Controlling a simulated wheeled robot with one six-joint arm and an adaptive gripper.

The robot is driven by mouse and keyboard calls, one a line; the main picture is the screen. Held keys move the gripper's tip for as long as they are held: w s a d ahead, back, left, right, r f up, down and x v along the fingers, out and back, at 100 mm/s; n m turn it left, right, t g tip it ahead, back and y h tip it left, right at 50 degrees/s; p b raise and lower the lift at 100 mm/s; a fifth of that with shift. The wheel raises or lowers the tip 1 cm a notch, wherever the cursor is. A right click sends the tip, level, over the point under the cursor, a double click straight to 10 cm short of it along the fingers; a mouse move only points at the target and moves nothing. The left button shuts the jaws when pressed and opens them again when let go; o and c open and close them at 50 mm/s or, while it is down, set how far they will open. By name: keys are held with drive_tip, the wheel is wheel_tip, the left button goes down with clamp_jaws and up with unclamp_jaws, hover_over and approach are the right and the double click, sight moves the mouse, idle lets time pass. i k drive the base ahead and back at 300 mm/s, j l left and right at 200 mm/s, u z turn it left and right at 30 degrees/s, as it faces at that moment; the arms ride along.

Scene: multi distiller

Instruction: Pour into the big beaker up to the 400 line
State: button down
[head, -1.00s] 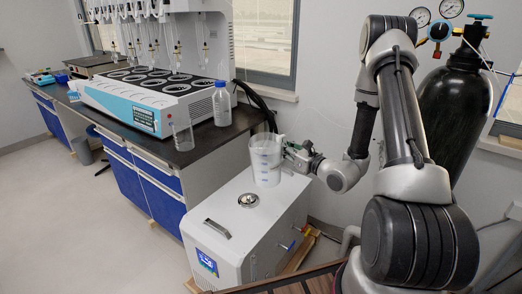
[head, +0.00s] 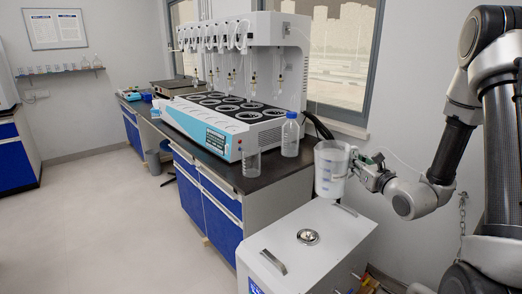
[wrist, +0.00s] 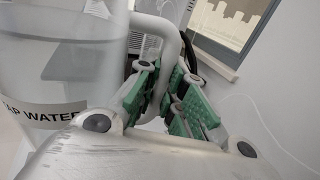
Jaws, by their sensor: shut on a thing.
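A translucent jug (head: 330,172) with level marks stands out at the right of centre in the head view, upright and just above the back of the white cabinet. In the wrist view the jug (wrist: 70,55) carries a label ending in "AP WATER", and a water level shows through its wall. My gripper (head: 359,172) is shut on the jug's handle (wrist: 188,45), its green pads around it in the wrist view (wrist: 172,95). A clear glass beaker (head: 251,163) stands on the dark bench near its front edge, left of the jug and apart from it; it looks empty.
A clear bottle with a blue cap (head: 290,136) stands on the bench between beaker and jug. A multi-place distiller (head: 222,135) fills the bench behind the beaker. The white cabinet (head: 300,260) with a metal knob (head: 308,237) stands in front. Floor at the left is clear.

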sight(250, 154)
drive_tip(key=i+j+z, duration=0.15)
drive_tip(key=j+z, duration=0.3)
drive_tip(key=j, duration=1.05)
drive_tip(key=k+j+z, duration=0.1)
drive_tip(key=j+z, duration=0.35)
drive_tip(key=j, duration=1)
drive_tip(key=i+j, duration=0.4)
